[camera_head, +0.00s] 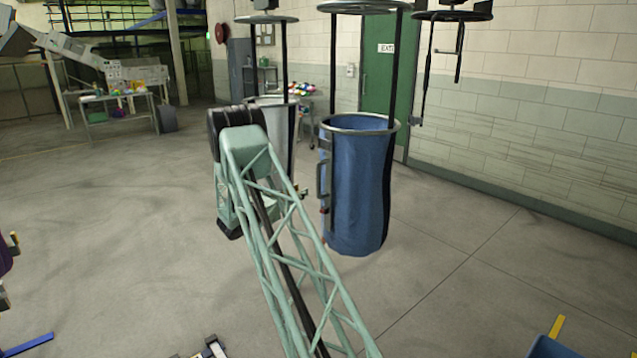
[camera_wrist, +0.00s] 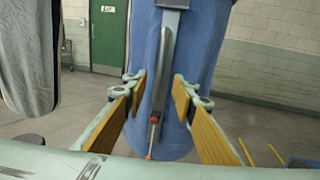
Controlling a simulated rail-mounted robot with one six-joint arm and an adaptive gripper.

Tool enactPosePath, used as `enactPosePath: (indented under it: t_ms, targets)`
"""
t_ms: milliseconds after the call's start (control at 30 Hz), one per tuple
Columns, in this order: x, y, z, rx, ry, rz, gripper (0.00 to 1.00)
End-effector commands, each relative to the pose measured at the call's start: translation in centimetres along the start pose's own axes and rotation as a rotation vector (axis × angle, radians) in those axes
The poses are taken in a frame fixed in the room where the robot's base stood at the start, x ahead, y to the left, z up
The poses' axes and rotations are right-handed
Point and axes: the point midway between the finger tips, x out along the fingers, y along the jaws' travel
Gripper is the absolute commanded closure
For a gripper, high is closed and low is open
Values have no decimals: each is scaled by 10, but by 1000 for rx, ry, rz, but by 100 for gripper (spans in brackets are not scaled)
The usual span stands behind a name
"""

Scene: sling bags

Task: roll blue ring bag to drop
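The blue ring bag (camera_head: 358,190) hangs from its ring frame right of my arm in the head view. It also fills the middle of the wrist view (camera_wrist: 205,45). A grey upright handle (camera_head: 321,182) is on its near left side. My gripper (camera_wrist: 160,84) is open in front of the bag, its yellow-padded fingers on either side of the handle's lower part. A gap shows between each finger and the handle. In the head view my arm mostly hides the gripper.
A grey-white bag (camera_wrist: 28,55) hangs to the left, partly behind my arm in the head view. Another hanger (camera_head: 452,16) is at the upper right, near the wall. A blue bin (camera_head: 552,347) is at the lower right. The floor right of the bag is clear.

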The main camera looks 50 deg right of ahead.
Motion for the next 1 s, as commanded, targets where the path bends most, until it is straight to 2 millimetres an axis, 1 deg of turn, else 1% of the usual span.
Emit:
enactPosePath:
  t_ms: [367,567,767,1000]
  targets:
    - [1,0,-1,-2,-1,1,75]
    - [5,0,-2,-2,-1,0,75]
    - [18,-1,-2,-2,0,-1,75]
    - [46,-1,-2,-1,-1,-1,75]
